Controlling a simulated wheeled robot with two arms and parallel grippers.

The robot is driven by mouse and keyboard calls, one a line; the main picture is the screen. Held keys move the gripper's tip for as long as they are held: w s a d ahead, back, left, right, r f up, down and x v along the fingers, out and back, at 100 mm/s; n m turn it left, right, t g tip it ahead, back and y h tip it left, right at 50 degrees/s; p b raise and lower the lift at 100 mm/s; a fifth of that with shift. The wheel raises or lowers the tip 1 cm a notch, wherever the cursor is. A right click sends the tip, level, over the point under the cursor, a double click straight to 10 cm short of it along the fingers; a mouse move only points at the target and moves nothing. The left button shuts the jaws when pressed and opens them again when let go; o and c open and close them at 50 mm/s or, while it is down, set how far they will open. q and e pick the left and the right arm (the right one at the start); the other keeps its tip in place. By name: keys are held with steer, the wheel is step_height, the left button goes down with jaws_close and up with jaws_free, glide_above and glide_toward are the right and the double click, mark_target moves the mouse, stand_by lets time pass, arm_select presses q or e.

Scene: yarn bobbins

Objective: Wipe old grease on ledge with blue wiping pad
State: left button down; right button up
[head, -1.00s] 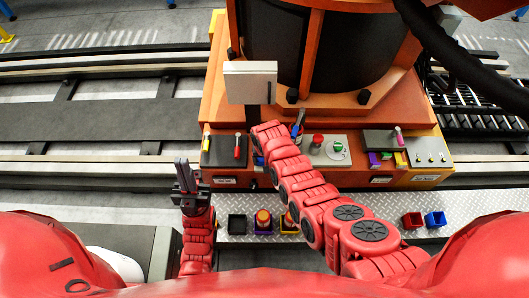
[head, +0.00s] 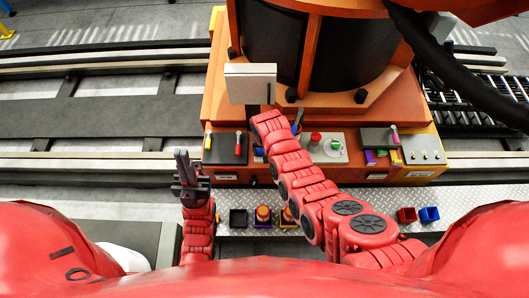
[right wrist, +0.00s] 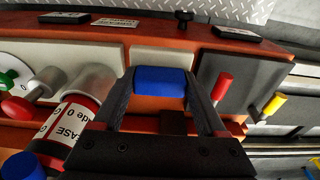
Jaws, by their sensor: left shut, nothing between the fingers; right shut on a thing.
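The blue wiping pad (right wrist: 160,82) is between the fingers of my right gripper (right wrist: 160,92), which is shut on it. In the right wrist view the pad is over the orange ledge (right wrist: 117,50); I cannot tell whether it touches. A dark brown patch (right wrist: 174,122), possibly the old grease, shows on the ledge between the fingers, just below the pad in the picture. My left gripper (head: 183,160) is shut and empty, left of the orange base.
A grease-labelled cylinder (right wrist: 78,120) stands close left of the right gripper. A dark panel with a red handle (right wrist: 222,88) is close on its right. A white box (head: 250,83) stands behind my right arm. Small bins (head: 429,214) sit on the metal walkway (head: 350,208).

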steer(key=shift+r+p, duration=1.05)
steer(key=shift+r, duration=0.5)
